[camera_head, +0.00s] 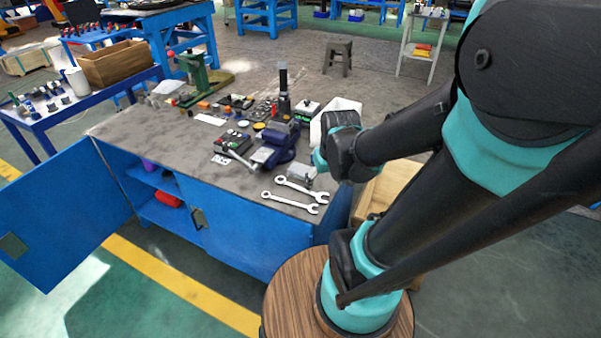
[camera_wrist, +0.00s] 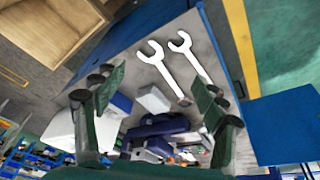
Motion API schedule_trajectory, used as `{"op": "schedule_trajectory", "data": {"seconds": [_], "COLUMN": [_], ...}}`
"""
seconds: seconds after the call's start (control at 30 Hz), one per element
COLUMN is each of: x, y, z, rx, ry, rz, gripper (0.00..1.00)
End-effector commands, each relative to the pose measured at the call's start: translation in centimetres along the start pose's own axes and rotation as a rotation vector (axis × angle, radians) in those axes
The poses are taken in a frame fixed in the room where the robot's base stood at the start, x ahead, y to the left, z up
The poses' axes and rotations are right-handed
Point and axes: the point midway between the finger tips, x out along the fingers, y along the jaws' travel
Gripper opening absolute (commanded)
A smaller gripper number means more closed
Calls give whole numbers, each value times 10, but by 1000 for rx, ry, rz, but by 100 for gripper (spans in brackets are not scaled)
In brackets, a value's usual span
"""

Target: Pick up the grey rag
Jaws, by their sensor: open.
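I cannot make out the grey rag with certainty. A pale grey, crumpled-looking thing (camera_head: 168,87) lies at the far left of the workbench top (camera_head: 130,128), too small to identify surely. My gripper is over the bench's right end, partly hidden by my arm in the head view. In the wrist view my gripper (camera_wrist: 158,100) has its two dark green fingers wide apart with nothing between them in its grasp. Below it are a small grey block (camera_wrist: 153,99) and a blue vise (camera_wrist: 158,127).
Two wrenches (camera_head: 290,202) lie at the bench's front right edge. A white bin-like object (camera_head: 345,104) stands behind my gripper. A green press (camera_head: 194,72), a dark upright post (camera_head: 283,85) and several small parts crowd the back. The bench's left front is clear; a blue cabinet door (camera_head: 65,215) hangs open.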

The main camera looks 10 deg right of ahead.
Motion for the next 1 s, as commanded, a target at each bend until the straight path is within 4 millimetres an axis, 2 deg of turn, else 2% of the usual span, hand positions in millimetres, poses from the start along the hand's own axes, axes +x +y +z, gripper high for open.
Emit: {"op": "schedule_trajectory", "data": {"seconds": [0.03,0.1,0.3,0.4,0.5,0.63,0.77,1.0], "x": [-4,-9,-19,-22,-23,-23,-16,25], "y": [1,2,3,3,2,1,1,-1], "z": [-23,-52,-130,-160,-181,-195,-196,-182], "rx": [-65,-174,-485,-614,-708,-776,-794,-792], "ry": [-26,-67,-179,-223,-253,-274,-279,-278], "rz": [-6,-18,-74,-107,-135,-156,-162,-162], "gripper": [72,72,72,72,72,72,72,72]}}
